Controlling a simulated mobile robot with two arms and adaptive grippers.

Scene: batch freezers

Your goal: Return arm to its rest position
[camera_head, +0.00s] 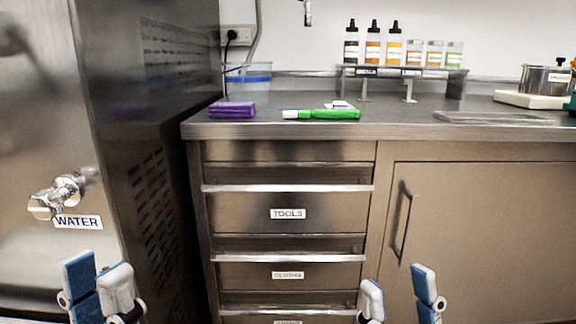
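My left gripper (98,278) is at the bottom left, in front of the steel machine with the WATER label. Its two blue and white fingers point up, seen at an angle, with the tips apart and nothing between them. My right gripper (398,284) is at the bottom, right of the middle, in front of the cabinet. Its fingers point up with a clear, empty gap between them. The lower parts of both grippers and both arms are cut off by the frame.
A steel counter (400,118) holds a purple cloth stack (232,110), a green-handled tool (335,114), a bottle rack (425,72) and a pot (546,79). Below are drawers (240,213) and a cabinet door (470,235). A tap (62,192) juts from the steel machine (45,110).

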